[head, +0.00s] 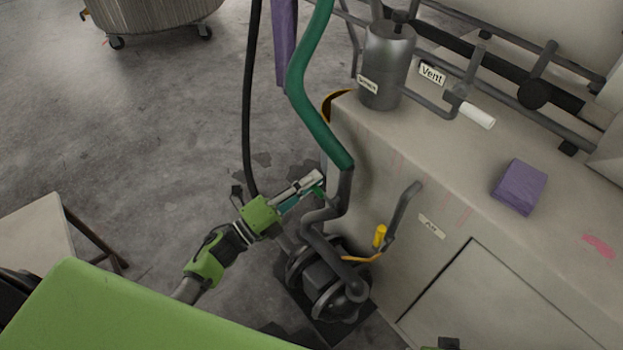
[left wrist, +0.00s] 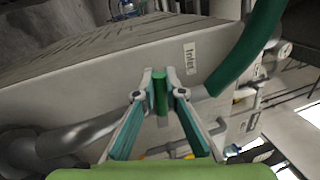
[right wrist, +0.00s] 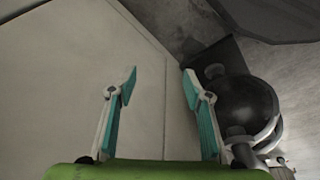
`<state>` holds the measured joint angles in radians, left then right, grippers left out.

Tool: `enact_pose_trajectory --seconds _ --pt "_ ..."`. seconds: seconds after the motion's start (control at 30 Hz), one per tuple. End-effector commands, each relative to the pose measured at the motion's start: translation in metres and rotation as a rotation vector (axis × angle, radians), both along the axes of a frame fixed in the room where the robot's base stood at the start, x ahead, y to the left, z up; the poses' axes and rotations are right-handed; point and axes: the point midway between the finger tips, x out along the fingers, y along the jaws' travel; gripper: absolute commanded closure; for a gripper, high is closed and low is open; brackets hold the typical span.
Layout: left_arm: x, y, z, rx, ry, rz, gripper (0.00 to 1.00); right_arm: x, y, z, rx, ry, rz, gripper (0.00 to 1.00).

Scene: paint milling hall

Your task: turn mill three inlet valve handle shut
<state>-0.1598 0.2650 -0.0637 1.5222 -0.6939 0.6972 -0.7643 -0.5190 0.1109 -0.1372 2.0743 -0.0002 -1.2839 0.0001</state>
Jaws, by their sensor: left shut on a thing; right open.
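The inlet valve handle is a short green grip, seen in the left wrist view (left wrist: 160,92) standing upright between the fingertips. A white label reading "Inlet" (left wrist: 190,58) is on the pale casing just behind it. My left gripper (head: 314,183) is shut on the green handle, beside the pipe below the thick green hose (head: 315,110). In the head view the fingers mostly hide the handle. My right gripper (right wrist: 160,82) is open and empty, facing a pale panel in the right wrist view.
A dark pump (head: 325,285) sits low beside the casing (head: 440,150). A yellow-handled valve (head: 380,237) stands right of the hose pipe. A purple block (head: 519,187) and a grey cylinder (head: 386,65) are on top, near a "Vent" label (head: 432,75). Open floor lies left.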

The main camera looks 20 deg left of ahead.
Motion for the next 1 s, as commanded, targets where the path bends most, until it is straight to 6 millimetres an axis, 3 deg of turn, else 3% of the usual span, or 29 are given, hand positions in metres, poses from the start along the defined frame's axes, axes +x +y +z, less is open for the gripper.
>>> enact_pose_trajectory --seconds 0.3,0.87,0.9,0.93,1.0 --pt "0.0004 0.0014 -0.01 -0.101 0.071 0.003 1.0 -0.0001 -0.0001 0.0 0.0 0.0 0.0 0.54" --pt "0.0002 0.0014 -0.0125 -0.122 0.086 0.003 1.0 0.0 0.0001 -0.0007 0.0 0.0 0.0 0.54" --pt "0.0002 0.0014 -0.0125 -0.122 0.086 0.003 0.79 0.0 0.0002 -0.0007 0.0 0.0 0.0 0.54" --pt "0.0001 0.0013 -0.0125 -0.122 0.086 0.003 0.72 -0.0001 0.0002 -0.0008 0.0 0.0 0.0 0.54" --pt "0.0001 0.0012 -0.0121 -0.122 0.085 0.003 0.72 -0.0001 0.0002 -0.0008 0.0 0.0 0.0 0.54"
